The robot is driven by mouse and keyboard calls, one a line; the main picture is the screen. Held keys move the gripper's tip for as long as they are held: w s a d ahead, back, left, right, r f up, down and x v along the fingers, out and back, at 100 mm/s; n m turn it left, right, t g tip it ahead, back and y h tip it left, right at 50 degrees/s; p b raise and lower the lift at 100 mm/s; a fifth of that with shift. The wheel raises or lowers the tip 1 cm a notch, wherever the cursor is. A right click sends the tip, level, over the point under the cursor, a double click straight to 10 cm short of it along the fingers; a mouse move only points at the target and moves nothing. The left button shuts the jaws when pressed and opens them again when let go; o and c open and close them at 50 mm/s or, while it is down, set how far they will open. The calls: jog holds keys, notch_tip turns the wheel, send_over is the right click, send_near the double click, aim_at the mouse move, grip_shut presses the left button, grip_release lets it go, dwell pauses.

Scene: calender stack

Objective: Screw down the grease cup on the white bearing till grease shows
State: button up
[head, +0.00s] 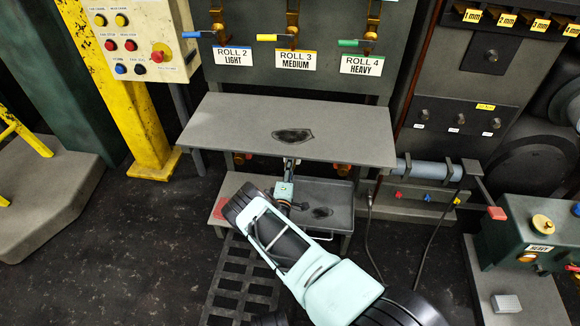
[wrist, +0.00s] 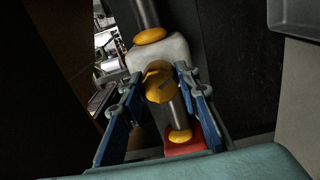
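In the wrist view a white bearing block (wrist: 172,52) holds a dark shaft with a yellow collar. A round yellow grease cup (wrist: 158,84) sits on its near face. The blue fingers of my gripper (wrist: 159,88) stand on either side of the cup, open, with narrow gaps showing; light contact cannot be ruled out. No grease can be made out around the cup. In the head view my gripper (head: 289,166) reaches under the grey shelf, whose edge hides the white bearing.
A red block (wrist: 205,134) with a yellow collar lies just below the cup in the wrist view. The grey shelf (head: 235,125) is close above my gripper. A dark tray (head: 345,190) and a red pad (head: 221,208) lie on the lower ledge.

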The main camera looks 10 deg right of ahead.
jog(key=o, duration=0.4)
jog(key=shift+o, duration=0.2)
jog(key=v, duration=1.2)
